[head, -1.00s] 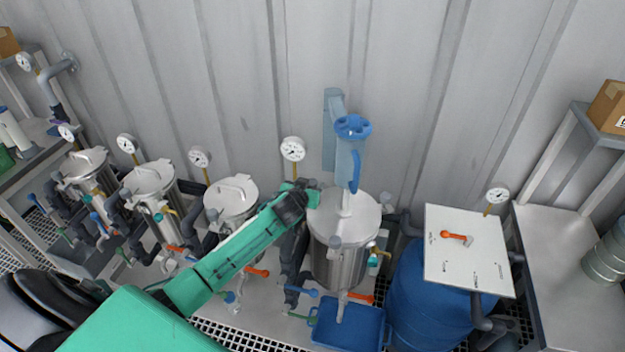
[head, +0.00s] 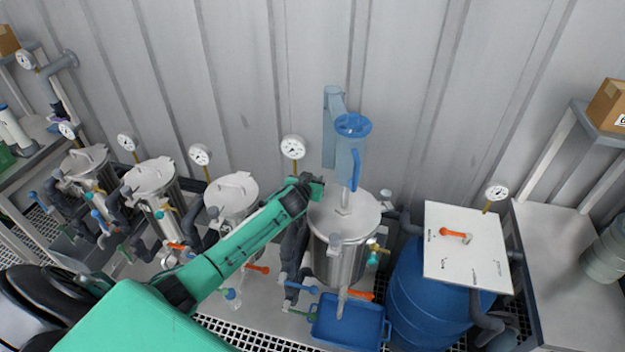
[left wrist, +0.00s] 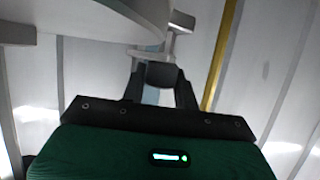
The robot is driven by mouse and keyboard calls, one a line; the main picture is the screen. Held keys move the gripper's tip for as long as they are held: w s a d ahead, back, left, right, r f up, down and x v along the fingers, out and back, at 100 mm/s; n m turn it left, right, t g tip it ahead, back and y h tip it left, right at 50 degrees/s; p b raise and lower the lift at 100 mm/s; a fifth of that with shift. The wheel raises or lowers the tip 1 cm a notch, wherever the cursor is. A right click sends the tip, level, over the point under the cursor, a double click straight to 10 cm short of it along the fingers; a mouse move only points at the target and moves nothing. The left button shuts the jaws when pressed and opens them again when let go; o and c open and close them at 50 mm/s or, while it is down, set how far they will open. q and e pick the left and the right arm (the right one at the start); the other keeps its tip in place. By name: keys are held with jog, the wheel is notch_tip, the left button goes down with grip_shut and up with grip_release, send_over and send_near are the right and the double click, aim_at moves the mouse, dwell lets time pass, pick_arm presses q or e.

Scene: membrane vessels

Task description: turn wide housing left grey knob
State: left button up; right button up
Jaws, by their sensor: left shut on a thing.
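The wide housing (head: 333,258) is the large steel vessel in the middle of the head view, with a flat round lid (head: 352,212). The left grey knob is hidden behind my left gripper (head: 316,187), which is at the lid's left rim. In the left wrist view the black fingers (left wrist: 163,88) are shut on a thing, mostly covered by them. The pale round lid edge (left wrist: 90,22) is just beyond, at upper left. My right gripper is not in view.
Smaller vessels (head: 228,195) stand left, a blue barrel (head: 425,300) right, a blue tray (head: 348,322) below.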

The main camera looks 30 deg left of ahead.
pick_arm(q)
jog(key=shift+a+r+m+h+p, duration=0.1)
jog(key=shift+a+m+h+p, duration=0.05)
jog(key=shift+m+h+p, duration=0.65)
jog(key=shift+m+h, duration=0.8)
jog(key=shift+h, duration=0.1)
jog(key=shift+m+h, duration=0.6)
jog(key=shift+h, duration=0.1)
jog(key=shift+m+g+h+b, duration=0.5)
jog(key=shift+m+h+b, duration=0.85)
jog(key=shift+h, duration=0.35)
jog(key=shift+m, duration=0.25)
jog(key=shift+m+g+h, duration=1.2)
jog(key=shift+m+h, duration=0.3)
jog(key=shift+h, duration=0.1)
jog(key=o, duration=1)
